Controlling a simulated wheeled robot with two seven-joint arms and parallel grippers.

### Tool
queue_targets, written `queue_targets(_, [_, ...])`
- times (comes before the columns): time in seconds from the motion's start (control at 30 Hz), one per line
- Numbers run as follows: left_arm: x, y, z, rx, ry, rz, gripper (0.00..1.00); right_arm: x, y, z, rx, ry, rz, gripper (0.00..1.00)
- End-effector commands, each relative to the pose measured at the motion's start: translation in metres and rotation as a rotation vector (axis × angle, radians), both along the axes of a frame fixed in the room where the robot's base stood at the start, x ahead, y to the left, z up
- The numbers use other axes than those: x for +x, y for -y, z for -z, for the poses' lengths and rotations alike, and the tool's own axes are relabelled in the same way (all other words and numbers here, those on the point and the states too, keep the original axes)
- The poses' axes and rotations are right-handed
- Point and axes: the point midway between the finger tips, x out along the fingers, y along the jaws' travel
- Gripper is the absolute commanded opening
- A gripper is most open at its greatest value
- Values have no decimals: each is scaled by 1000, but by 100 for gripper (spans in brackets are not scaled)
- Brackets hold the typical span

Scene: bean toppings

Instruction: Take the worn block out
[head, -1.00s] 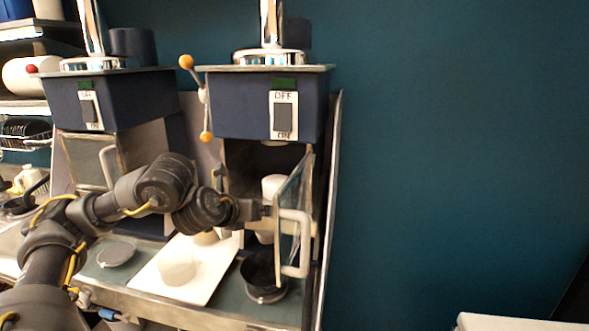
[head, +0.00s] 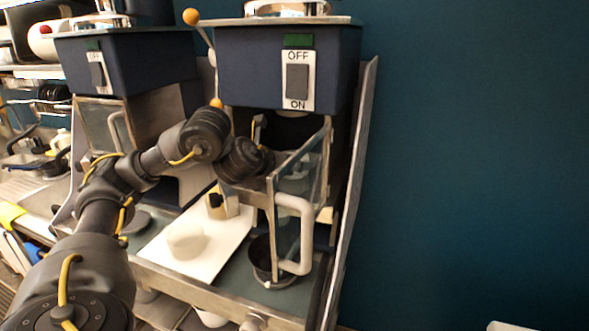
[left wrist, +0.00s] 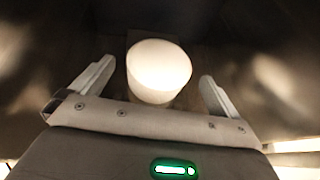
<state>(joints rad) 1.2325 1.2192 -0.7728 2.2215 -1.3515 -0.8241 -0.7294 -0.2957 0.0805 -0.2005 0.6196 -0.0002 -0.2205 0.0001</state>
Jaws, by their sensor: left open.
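My left arm reaches into the open chamber of the right-hand navy machine (head: 255,70). The glass door (head: 312,168) with its pale handle (head: 300,235) stands swung open. In the left wrist view a white, round-topped block (left wrist: 158,68) stands in the dark chamber. My left gripper (left wrist: 157,74) is open, with one finger on each side of the block and gaps visible on both sides. In the head view the gripper and this block are hidden behind my arm and the door. My right gripper is not in view. Whether this block is worn is not clear.
A white board (head: 205,262) on the counter holds another white block (head: 186,243) and a pale object (head: 222,203) behind it. A black cup (head: 262,255) sits under the open door. A second machine (head: 125,62) stands to the left.

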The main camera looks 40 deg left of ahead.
Motion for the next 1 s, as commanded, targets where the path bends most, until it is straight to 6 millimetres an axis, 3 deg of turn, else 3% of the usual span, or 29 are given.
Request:
queue_targets(0.13, [3,0,0,-1,0,0,100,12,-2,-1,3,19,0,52])
queue_targets(0.5, [40,-8,19,-3,-2,-1,100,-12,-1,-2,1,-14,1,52])
queue_targets(0.87, [49,-9,22,0,1,1,100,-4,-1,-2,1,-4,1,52])
queue_targets(1.0, [49,-9,22,0,1,1,83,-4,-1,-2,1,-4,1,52])
